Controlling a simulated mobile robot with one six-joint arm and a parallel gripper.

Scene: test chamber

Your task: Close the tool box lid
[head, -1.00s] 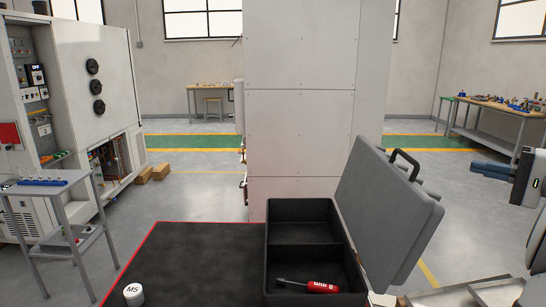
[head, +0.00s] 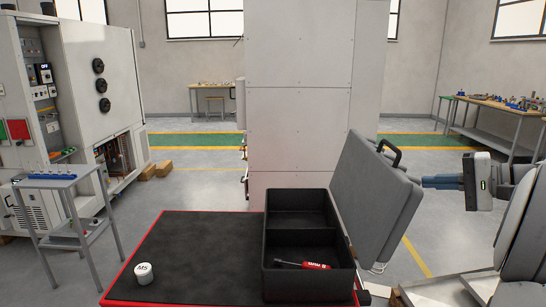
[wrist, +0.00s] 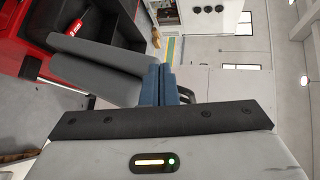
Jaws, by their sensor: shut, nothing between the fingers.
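The black tool box (head: 308,278) stands on the dark bench top, with its grey lid (head: 372,205) swung open, tilted up and to the right. A black handle (head: 389,151) is on the lid's upper edge. A red-handled screwdriver (head: 312,265) lies in the box's front compartment. My gripper (head: 428,182) is at the right of the head view, level with the lid's outer side; its blue fingers are shut and empty. In the wrist view the closed fingertips (wrist: 166,70) are close to the grey lid (wrist: 105,55); whether they touch it I cannot tell.
The dark bench top (head: 185,245) has a red edge, and a white round container marked MS (head: 144,273) stands at its left. A grey cabinet (head: 298,110) stands behind the box. A small side table (head: 62,182) is at left.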

